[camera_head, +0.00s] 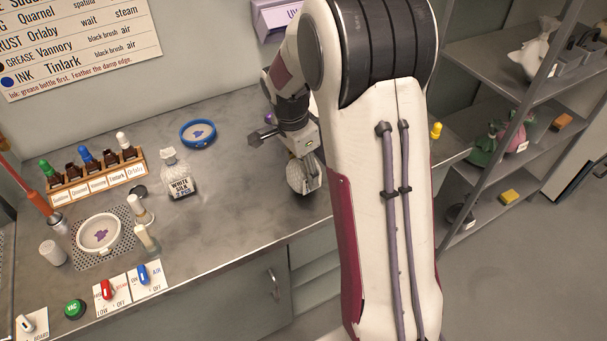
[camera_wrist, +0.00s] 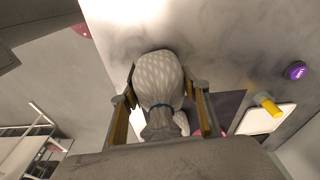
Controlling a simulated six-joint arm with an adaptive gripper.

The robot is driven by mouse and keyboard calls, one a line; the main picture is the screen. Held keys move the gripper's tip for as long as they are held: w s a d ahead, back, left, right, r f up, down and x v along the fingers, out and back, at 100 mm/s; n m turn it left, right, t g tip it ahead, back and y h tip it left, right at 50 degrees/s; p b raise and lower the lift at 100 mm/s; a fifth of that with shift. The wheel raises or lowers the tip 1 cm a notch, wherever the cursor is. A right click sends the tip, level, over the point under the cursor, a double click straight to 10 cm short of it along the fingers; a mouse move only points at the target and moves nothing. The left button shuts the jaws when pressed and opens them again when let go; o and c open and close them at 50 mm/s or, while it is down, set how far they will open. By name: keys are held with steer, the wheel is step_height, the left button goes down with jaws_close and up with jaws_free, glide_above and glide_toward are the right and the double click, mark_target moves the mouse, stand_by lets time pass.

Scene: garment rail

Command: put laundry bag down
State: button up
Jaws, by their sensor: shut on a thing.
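A pale, patterned laundry bag (camera_wrist: 160,80) is held between the two fingers of my gripper (camera_wrist: 163,105), gathered by a dark tie at its neck. In the head view the bag (camera_head: 304,180) hangs below my gripper (camera_head: 303,155), over the right part of the grey worktop (camera_head: 245,205). The bag's bottom is close to the worktop; I cannot tell whether it touches. Part of it is hidden by the fingers and my arm. Another whitish bag (camera_head: 170,158) stands upright to the left, with a label reading white silk.
A blue-rimmed round dish (camera_head: 198,134) lies behind the bags. A bottle rack (camera_head: 97,180), a round hoop (camera_head: 99,233) on a perforated plate and switches fill the left side. Shelves (camera_head: 500,150) with bags stand at right.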

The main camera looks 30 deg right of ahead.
mark_target(299, 165)
steer(key=shift+f, duration=0.9)
steer(key=shift+f, duration=0.2)
steer(key=o, duration=1.3)
steer(key=shift+c, duration=0.2)
steer(key=shift+r, duration=0.15)
steer(key=r, duration=0.4)
steer(key=a+r, duration=0.1)
steer(key=r, duration=0.1)
steer(key=shift+r, duration=0.35)
steer(key=shift+a+r, duration=0.1)
steer(key=shift+r, duration=0.25)
